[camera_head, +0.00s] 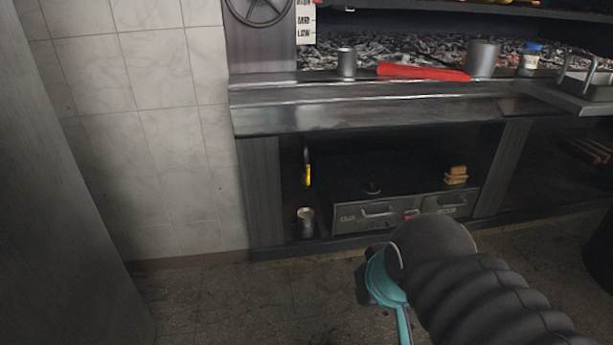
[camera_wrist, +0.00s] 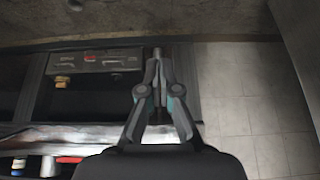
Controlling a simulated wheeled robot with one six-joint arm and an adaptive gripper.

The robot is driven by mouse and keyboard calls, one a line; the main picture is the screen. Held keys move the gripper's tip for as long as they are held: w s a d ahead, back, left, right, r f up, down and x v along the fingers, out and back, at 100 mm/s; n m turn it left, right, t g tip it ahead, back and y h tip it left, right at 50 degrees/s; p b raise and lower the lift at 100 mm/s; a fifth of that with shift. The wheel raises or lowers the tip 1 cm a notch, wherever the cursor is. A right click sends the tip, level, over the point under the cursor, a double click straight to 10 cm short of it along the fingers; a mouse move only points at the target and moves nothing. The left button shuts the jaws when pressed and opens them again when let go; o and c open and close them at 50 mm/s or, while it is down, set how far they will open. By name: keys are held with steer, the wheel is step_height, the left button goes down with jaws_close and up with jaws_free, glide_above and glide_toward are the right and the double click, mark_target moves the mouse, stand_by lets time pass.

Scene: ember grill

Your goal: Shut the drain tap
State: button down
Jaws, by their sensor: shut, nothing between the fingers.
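A yellow handle (camera_head: 307,175) hangs straight down below a dark pipe in the lower left bay of the grill counter; it looks like the drain tap. A metal cup (camera_head: 306,221) stands on the bay floor beneath it. My gripper (camera_wrist: 159,62) is shut and empty, its fingers meeting at the tips in the wrist view. In the head view my arm is at the lower right, in front of the counter and apart from the handle.
Drawers (camera_head: 372,214) sit in the bay right of the cup, with bread-like pieces (camera_head: 456,175) on top. The steel counter edge (camera_head: 370,115) overhangs the bay. A red cloth-like item (camera_head: 422,71) and a metal pot (camera_head: 482,58) are above. A tiled wall (camera_head: 180,150) stands left.

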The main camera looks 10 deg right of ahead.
steer(key=w+d+n+g+h+b, duration=0.1)
steer(key=w+d+h, duration=0.25)
steer(key=w, duration=0.55)
steer(key=w+d+n+g+h+b, duration=0.1)
steer(key=w+d+h, duration=0.25)
steer(key=w, duration=0.45)
steer(key=w+f+n+t+h, duration=0.2)
steer(key=w+f+h, duration=0.1)
steer(key=w, duration=1.4)
steer(key=w+a+f+n+t+b, duration=0.1)
steer(key=w+a+f+n+t, duration=0.2)
steer(key=w+a+f, duration=0.5)
steer(key=w+a+f+n+t+b, duration=0.1)
steer(key=w+a+f+n+t, duration=0.3)
steer(key=w, duration=1)
steer(key=a+f+t, duration=0.2)
steer(key=a+f, duration=0.2)
steer(key=f, duration=0.1)
steer(key=shift+a, duration=0.35)
steer(key=shift+w+f, duration=0.1)
